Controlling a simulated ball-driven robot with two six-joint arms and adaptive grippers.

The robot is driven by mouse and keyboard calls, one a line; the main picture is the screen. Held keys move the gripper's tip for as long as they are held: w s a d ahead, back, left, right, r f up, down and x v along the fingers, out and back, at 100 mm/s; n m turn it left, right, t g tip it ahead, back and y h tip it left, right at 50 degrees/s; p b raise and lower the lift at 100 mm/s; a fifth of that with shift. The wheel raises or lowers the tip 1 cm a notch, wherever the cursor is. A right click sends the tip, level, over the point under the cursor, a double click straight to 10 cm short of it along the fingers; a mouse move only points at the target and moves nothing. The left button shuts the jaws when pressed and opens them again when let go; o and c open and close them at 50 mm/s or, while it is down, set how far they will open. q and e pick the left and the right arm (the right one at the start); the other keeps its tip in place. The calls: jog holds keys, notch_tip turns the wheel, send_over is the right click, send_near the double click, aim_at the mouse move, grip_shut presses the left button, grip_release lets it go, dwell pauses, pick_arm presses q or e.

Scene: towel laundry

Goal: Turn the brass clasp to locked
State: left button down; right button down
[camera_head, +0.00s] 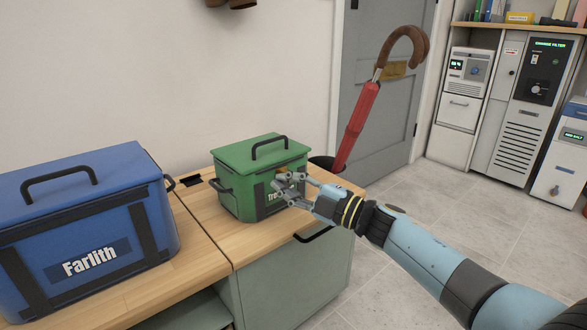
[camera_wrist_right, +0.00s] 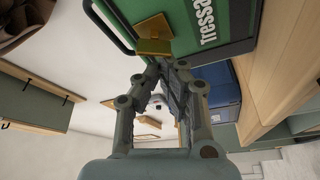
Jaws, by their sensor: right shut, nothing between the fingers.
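The green box (camera_head: 245,165) with a black lid handle stands on the wooden counter, its lid down. In the right wrist view the green box (camera_wrist_right: 225,50) shows rolled on its side, with the label "Tressa...". Its brass clasp (camera_wrist_right: 154,27) shows there as a plate with a bar at its lower end. In the head view only a little brass shows behind the fingers. My right gripper (camera_wrist_right: 160,64) is shut and empty, its fingertips close by the clasp bar; I cannot tell whether they touch. In the head view the right gripper (camera_head: 284,186) is at the box's front. My left gripper is out of view.
A blue box (camera_head: 90,225) labelled "Farlith" stands on the counter (camera_head: 210,270) at the left. A red umbrella (camera_head: 357,125) with a wooden handle stands behind the green box. A grey door (camera_head: 370,90) and appliances (camera_head: 515,95) are farther back. The floor (camera_head: 415,225) at right is clear.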

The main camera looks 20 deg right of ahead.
jog(key=n, duration=0.1)
jog(key=n+p, duration=0.1)
jog(key=shift+f+n+g, duration=0.2)
jog(key=shift+n+g, duration=0.2)
jog(key=shift+f+n+h, duration=0.25)
jog(key=shift+n+h, duration=0.05)
jog(key=shift+n, duration=0.5)
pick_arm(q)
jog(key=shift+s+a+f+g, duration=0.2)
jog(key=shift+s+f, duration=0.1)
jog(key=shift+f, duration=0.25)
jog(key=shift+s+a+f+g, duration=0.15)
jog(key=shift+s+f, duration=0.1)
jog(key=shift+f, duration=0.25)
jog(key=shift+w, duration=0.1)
pick_arm(e)
jog(key=shift+g, duration=0.3)
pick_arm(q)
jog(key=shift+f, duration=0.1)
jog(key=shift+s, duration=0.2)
